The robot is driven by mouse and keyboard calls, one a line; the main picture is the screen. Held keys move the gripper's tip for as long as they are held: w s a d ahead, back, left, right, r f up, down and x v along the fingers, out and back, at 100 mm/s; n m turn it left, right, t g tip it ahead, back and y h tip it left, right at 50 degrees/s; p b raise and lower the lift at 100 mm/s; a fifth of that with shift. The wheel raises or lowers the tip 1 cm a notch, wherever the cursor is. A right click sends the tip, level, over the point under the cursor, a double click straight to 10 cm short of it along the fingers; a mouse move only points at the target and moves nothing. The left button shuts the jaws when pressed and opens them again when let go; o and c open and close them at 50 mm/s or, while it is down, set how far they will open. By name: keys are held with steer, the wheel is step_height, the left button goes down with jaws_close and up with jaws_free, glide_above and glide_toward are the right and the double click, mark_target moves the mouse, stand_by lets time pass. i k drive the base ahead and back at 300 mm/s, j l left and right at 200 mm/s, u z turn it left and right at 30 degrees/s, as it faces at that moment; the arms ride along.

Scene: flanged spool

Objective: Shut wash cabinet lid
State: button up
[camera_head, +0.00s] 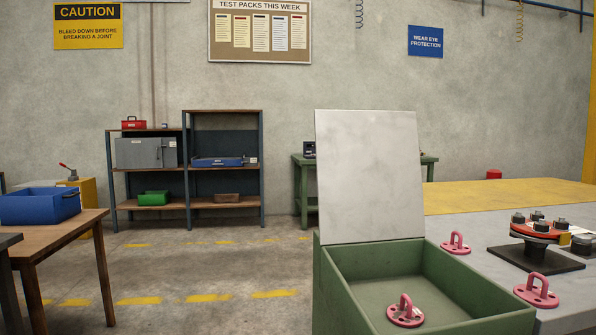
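The wash cabinet (330,285) is a green open-topped box at the lower right of the head view. Its grey metal lid (370,175) stands up nearly upright at the box's back edge, so the cabinet is open. A pink round flange with a loop handle (406,314) lies inside the box on its floor. The cabinet's front lower part is cut off by the frame's bottom edge. My gripper is not in view.
A grey bench (470,280) adjoins the cabinet's right side. It bears two more pink looped flanges (456,244) (537,291) and a bolted red flange assembly (540,229) on a dark plate. A wooden table (70,230) with a blue bin (40,206) stands left. Floor between is clear.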

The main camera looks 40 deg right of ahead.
mark_target(369, 174)
steer(key=i+j, duration=0.2)
steer(key=i, duration=0.2)
steer(key=i+j+u, duration=0.15)
steer(key=i, duration=0.25)
steer(key=i+j, duration=0.2)
steer(key=i, duration=0.25)
steer(key=i+l+z, duration=0.1)
steer(key=i+z, duration=0.4)
steer(key=i+j+z, duration=0.15)
steer(key=i+z, duration=0.7)
steer(key=i+j+z, duration=0.15)
steer(key=i+z, duration=0.2)
steer(key=i+j+z, duration=0.35)
steer(key=i+z, duration=0.25)
steer(key=z, duration=0.25)
steer(key=i+j+z, duration=0.1)
steer(key=z, duration=0.35)
steer(key=i+j+z, duration=0.2)
steer(key=z, duration=0.3)
steer(key=i+j+z, duration=0.15)
steer(key=z, duration=0.2)
steer(key=i+j+z, duration=0.25)
steer(key=z, duration=0.15)
steer(key=i+j+z, duration=0.15)
steer(key=j+z, duration=0.2)
steer(key=k+l+u, duration=0.15)
steer(key=k+u, duration=0.3)
steer(key=i, duration=0.15)
